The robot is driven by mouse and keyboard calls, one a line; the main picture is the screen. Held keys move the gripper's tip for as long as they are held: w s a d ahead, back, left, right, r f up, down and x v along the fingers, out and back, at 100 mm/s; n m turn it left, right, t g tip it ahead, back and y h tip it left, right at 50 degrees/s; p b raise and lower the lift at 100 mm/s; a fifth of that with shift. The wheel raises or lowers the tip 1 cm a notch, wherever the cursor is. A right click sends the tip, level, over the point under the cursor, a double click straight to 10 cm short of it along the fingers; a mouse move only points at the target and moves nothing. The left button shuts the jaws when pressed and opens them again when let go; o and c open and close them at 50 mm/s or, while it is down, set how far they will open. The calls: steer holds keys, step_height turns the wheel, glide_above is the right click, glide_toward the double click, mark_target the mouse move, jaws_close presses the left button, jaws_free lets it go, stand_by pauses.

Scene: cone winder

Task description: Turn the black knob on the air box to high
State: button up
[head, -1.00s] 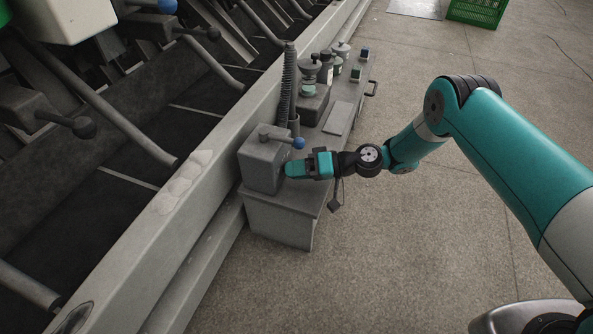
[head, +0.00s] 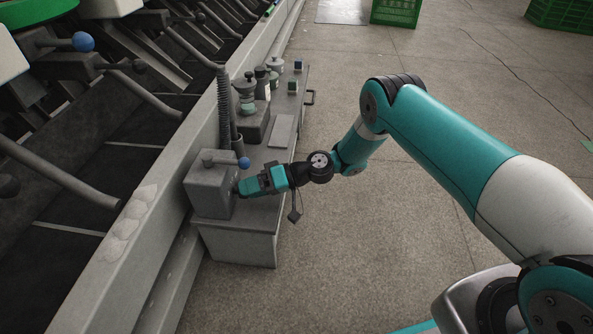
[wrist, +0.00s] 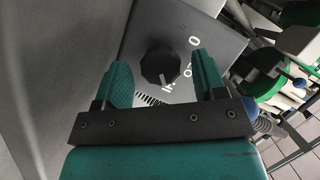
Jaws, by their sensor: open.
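The air box (head: 208,186) is a grey box on the near end of a grey cabinet, with a blue-tipped lever on top. In the wrist view its dark face (wrist: 188,25) carries the round black knob (wrist: 160,67), with white markings to the right of and below it. My gripper (head: 243,187) is at the right side of the box in the head view. In the wrist view my gripper (wrist: 163,80) is open, with one teal finger on each side of the knob and gaps between. The knob is hidden in the head view.
The cabinet top (head: 250,208) holds a ribbed hose (head: 225,110), a flat grey plate (head: 282,131) and several small canisters farther back. The machine's long rail (head: 140,215) runs along the left. The floor to the right is open.

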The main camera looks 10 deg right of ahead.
steer(key=p+v, duration=0.5)
steer(key=v, duration=1.1)
steer(key=shift+d+r, duration=0.1)
steer(key=shift+r, duration=0.05)
steer(key=s+a+r+n+g+h+p, duration=0.1)
steer(key=s+a+r+h+p, duration=0.2)
steer(key=r, duration=1.1)
steer(key=s+a+r+n+g+h+p, duration=0.1)
steer(key=s+a+r+h+p, duration=0.15)
steer(key=r, duration=1.05)
steer(key=s+d+r+t+h+p, duration=0.1)
steer(key=s+r+h, duration=0.1)
steer(key=s+r, duration=0.45)
steer(key=s+d+r+m+h+p, duration=0.1)
steer(key=s+d+r+h+p, duration=0.15)
steer(key=s, duration=0.65)
steer(key=s+r+t+h+p, duration=0.1)
steer(key=s+r, duration=0.5)
steer(key=s, duration=0.2)
step_height(320, 180, up, 37)
steer(key=p, duration=3.6)
steer(key=shift+w+p, duration=0.35)
steer(key=shift+p, duration=0.05)
